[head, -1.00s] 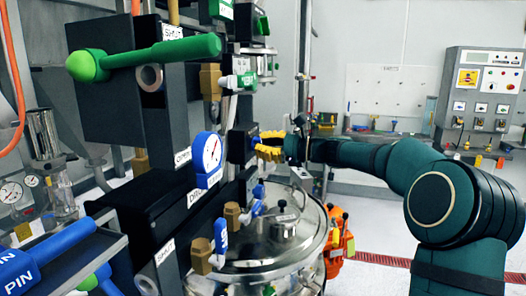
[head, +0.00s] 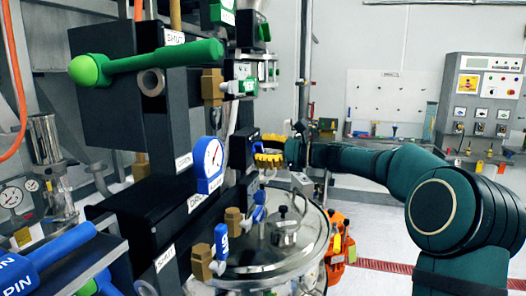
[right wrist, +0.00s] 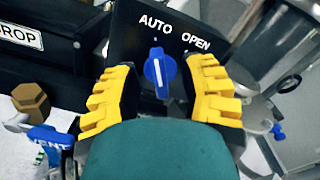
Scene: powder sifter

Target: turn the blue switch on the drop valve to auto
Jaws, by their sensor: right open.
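The blue switch (right wrist: 160,72) is a small knob with a white line, on a black box (right wrist: 190,18) lettered AUTO and OPEN. A white DROP label (right wrist: 20,31) is at the left. My right gripper (right wrist: 160,88) has yellow fingers, open, one on each side of the knob with gaps between. In the head view my right gripper (head: 268,159) is at the black box (head: 243,148), and the knob is hidden there. My left gripper is not in view.
A blue-framed gauge (head: 211,165) and blue valve handles (head: 221,241) stand left of the gripper. A long green handle (head: 150,60) is above. A steel vessel lid (head: 290,245) lies below. A brass fitting (right wrist: 30,98) is left of my fingers.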

